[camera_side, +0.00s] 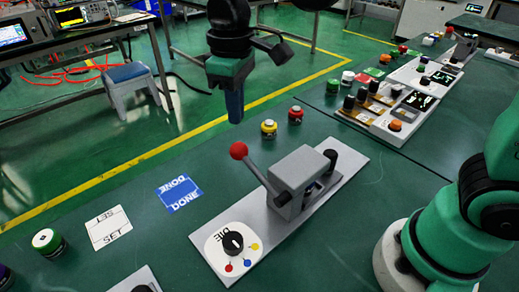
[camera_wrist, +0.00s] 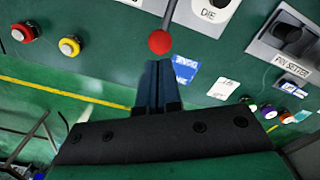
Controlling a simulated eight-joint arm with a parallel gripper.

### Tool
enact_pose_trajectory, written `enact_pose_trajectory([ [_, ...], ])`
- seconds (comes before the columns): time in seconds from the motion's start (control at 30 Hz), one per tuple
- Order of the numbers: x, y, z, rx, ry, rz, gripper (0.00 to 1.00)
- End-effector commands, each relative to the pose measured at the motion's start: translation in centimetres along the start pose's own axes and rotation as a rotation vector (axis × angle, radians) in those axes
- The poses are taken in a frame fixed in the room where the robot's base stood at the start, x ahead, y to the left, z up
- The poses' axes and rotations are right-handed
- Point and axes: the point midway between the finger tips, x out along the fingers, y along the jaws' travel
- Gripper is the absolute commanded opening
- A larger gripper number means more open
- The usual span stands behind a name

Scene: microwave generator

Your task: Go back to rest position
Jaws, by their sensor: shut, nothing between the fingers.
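My gripper (camera_side: 235,108) hangs above the far edge of the green table, fingers pointing down. It is shut and empty. In the wrist view the closed fingers (camera_wrist: 160,85) point toward a red ball knob (camera_wrist: 160,41). In the side view that red knob (camera_side: 239,150) tops the tilted lever of a grey machine (camera_side: 300,170) on a light base plate. The gripper is apart from the knob. The round dial labelled DIE (camera_side: 232,243) sits at the plate's near end.
Yellow (camera_side: 269,128) and red (camera_side: 295,114) buttons stand behind the machine. A blue DONE card (camera_side: 180,195), a white SET card (camera_side: 109,227) and a green button (camera_side: 47,242) lie to the left. Other panels with knobs (camera_side: 395,105) fill the right. A blue-topped stool (camera_side: 130,80) stands on the floor.

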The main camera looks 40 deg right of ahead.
Motion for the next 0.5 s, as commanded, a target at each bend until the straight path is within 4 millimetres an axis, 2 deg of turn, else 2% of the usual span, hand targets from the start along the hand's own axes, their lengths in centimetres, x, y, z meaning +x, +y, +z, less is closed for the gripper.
enact_pose_trajectory([
  [0.27,0.0,0.2,0.2,0.01,0.01,0.002,0.0],
  [0.37,0.1,1.0,1.1,0.054,0.059,0.012,0.0],
  [0.5,0.5,2.9,3.7,0.18,0.203,0.044,0.0],
])
